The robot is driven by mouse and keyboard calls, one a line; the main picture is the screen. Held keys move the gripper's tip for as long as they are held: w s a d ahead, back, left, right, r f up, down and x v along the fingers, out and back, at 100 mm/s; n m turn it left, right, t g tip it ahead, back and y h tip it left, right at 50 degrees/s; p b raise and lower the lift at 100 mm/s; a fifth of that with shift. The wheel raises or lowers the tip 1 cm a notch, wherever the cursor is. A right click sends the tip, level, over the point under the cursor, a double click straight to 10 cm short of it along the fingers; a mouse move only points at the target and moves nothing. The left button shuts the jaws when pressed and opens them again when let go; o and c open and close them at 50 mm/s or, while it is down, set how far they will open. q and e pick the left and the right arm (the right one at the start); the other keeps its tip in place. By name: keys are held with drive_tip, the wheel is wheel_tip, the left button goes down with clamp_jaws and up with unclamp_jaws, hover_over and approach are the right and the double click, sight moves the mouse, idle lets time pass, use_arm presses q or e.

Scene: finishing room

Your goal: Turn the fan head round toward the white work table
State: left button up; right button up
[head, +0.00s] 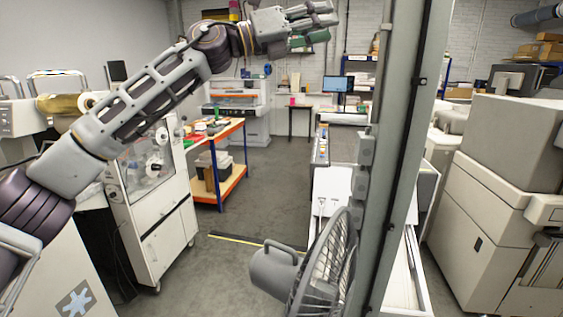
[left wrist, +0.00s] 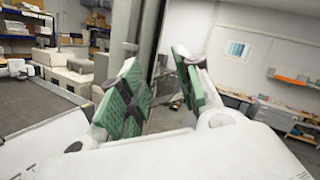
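The fan head is at the bottom centre-right of the head view, with a grey motor housing (head: 274,271) on its left and a round wire cage (head: 326,262) turned to the right. The cage's right edge meets a grey post in the picture. How the fan is mounted does not show. A white table-like surface (head: 333,187) lies behind the fan; I cannot tell if it is the work table. My left gripper (head: 316,25) is raised high, well above and apart from the fan. In the left wrist view, its green-padded fingers (left wrist: 158,80) stand apart with nothing between them.
A tall grey post (head: 408,130) stands right of the fan. A shelved bench with blue and orange legs (head: 238,128) and a white cabinet (head: 155,225) are at the left. Beige machines (head: 490,210) fill the right. The floor (head: 210,275) left of the fan is clear.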

use_arm(q)
drive_tip(key=s+d+f+m+g+y, duration=0.3)
drive_tip(key=s+d+f+m+y, duration=0.15)
drive_tip(key=s+f, duration=0.3)
drive_tip(key=s+a+f+m+y, duration=0.1)
drive_tip(key=f+m+y, duration=0.1)
drive_tip(key=f, duration=0.4)
drive_tip(key=s+a+f+m+y, duration=0.2)
drive_tip(key=f+y, duration=0.2)
drive_tip(key=f, duration=0.3)
drive_tip(key=s+a+f+m+y, duration=0.2)
drive_tip(key=f+m+y, duration=0.1)
drive_tip(key=f, duration=0.3)
drive_tip(key=shift+s+f, duration=0.15)
drive_tip(key=shift+f, duration=0.05)
drive_tip(key=a+f+m+y, duration=0.3)
drive_tip(key=a+f+y, duration=0.2)
drive_tip(key=a, duration=0.3)
drive_tip(key=shift+s+a, duration=0.25)
drive_tip(key=shift+a, duration=0.1)
use_arm(e)
drive_tip(key=shift+s+a+r, duration=0.15)
drive_tip(key=shift+a+r, duration=0.1)
drive_tip(key=shift+a, duration=0.4)
drive_tip(key=shift+a, duration=0.15)
use_arm(q)
drive_tip(key=shift+f, duration=0.1)
